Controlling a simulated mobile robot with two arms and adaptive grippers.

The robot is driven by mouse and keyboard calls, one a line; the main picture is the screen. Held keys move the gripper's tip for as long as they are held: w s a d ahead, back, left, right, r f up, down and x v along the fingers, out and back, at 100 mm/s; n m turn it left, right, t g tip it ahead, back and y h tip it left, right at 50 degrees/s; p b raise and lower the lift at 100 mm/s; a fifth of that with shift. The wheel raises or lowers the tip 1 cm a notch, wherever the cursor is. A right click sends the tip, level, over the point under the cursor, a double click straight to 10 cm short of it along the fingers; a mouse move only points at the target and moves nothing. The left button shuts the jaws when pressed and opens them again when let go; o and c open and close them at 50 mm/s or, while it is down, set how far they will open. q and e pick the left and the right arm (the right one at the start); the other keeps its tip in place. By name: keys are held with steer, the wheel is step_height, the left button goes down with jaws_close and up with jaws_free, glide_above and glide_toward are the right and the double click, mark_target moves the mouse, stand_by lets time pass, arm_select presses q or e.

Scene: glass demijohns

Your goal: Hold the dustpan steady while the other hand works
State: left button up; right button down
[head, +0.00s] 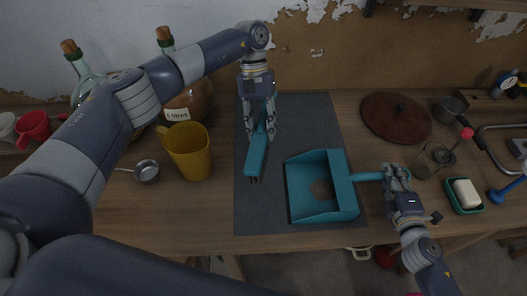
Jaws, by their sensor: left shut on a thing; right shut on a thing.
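A teal dustpan (337,165) lies on the dark grey mat, its open side facing left and its handle pointing right. My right gripper (394,176) is shut on the dustpan's handle. A brownish patch (319,190) shows on the pan's floor; I cannot tell what it is. My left gripper (260,134) is shut on a teal hand brush (256,158), holding it over the mat to the left of the pan. The brush and dustpan are apart. Dark bristles show at the brush's lower end. The fingers hide part of the brush's upper end.
The grey mat (285,125) lies on a wooden table (200,216). A yellow jug (188,152), a ladle (146,171) and glass demijohns (194,104) stand left. A brown lid (396,117), a glass jar (429,163) and a soap dish (464,207) are right. The mat behind the dustpan is clear.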

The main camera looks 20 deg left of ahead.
stand_by(0.3)
steer(key=c, duration=1.4)
jaws_free()
steer(key=shift+o, duration=0.2)
steer(key=v, duration=1.2)
steer(key=shift+d, duration=0.1)
